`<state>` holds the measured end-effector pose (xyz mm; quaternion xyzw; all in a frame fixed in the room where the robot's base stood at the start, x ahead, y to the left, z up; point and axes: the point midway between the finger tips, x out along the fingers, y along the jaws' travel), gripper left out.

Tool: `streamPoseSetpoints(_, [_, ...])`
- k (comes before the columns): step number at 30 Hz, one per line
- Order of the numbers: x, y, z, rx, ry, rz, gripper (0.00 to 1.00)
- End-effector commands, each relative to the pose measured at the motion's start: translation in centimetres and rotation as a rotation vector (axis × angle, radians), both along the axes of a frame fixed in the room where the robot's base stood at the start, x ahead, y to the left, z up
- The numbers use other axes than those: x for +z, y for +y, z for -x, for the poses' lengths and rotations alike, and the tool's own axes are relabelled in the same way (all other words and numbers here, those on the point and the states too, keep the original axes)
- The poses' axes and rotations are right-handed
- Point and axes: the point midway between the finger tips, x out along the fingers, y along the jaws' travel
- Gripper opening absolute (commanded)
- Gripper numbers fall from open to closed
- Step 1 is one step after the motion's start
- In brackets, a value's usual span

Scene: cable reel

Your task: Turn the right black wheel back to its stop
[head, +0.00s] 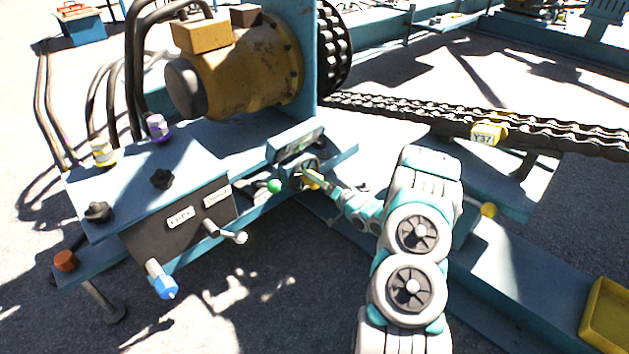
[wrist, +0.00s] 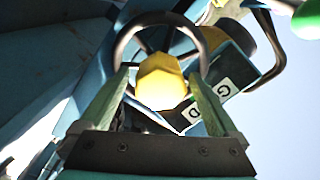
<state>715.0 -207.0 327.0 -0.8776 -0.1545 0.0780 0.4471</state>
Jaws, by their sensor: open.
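A black spoked handwheel (head: 302,168) sits at the end of the blue frame below the yellow motor. In the wrist view, the handwheel (wrist: 204,33) shows as a black ring with spokes. A yellow knob (wrist: 160,82) stands in front of its lower middle and hides part of it. My gripper (head: 312,177) is at the handwheel. Its two greenish fingers (wrist: 160,75) are open, one on each side of the yellow knob, with tips near the rim. I cannot tell whether they touch.
A green ball (head: 274,186) is just left of the handwheel. The control box (head: 180,222) carries metal levers (head: 228,233) and a blue-tipped handle (head: 163,282). The yellow motor (head: 240,70) is above. A chain (head: 430,108) runs right. A yellow tray (head: 607,315) is at lower right.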

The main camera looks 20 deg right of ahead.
Motion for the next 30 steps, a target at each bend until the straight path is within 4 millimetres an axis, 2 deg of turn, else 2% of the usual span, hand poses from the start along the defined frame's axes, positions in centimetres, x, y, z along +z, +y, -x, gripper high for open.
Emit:
streamPoseSetpoints(8, [-0.02,0.09,-0.19,0.0,0.0,0.0,0.96])
streamPoseSetpoints(9, [-0.02,0.1,-0.19,0.001,0.001,0.0,0.94])
streamPoseSetpoints(30, [-0.05,0.1,-0.16,0.0,0.002,0.0,0.15])
